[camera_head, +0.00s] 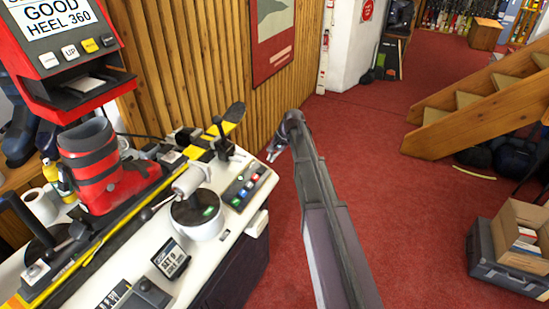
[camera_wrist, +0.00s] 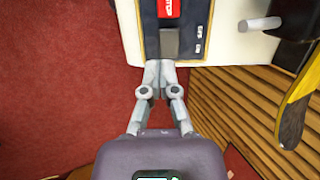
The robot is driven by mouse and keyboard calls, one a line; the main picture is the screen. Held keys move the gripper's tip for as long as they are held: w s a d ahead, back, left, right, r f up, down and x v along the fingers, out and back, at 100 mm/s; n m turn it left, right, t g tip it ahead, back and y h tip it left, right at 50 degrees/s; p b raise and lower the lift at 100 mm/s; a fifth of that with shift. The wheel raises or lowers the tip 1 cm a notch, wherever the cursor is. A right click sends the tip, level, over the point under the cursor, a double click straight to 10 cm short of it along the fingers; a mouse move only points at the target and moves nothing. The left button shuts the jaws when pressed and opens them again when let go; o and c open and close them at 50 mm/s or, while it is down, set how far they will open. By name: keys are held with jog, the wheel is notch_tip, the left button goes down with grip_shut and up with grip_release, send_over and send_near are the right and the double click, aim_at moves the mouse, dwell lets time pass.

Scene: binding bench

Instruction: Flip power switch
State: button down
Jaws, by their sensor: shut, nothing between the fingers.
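The control panel (camera_head: 247,183) is a dark strip with small coloured buttons along the right edge of the white bench. In the wrist view its end (camera_wrist: 149,45) shows a grey block (camera_wrist: 170,42), which looks like the power switch, with small white lettering beside it. A red label with white text (camera_wrist: 167,8) lies beyond the block. My gripper (camera_head: 270,157) is at the panel's far end; in the wrist view its shut, empty fingertips (camera_wrist: 160,64) are just below the grey block. I cannot tell whether they touch it or which way the switch is set.
A red ski boot (camera_head: 104,178), a round grey device (camera_head: 198,215) and a small display (camera_head: 171,259) stand on the bench (camera_head: 213,262). A yellow-black ski (camera_head: 235,113) and slatted wall (camera_head: 178,60) are beyond.

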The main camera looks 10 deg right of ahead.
aim_at(263, 173)
jog(key=shift+b+x, duration=3.1)
jog(key=shift+x, duration=0.65)
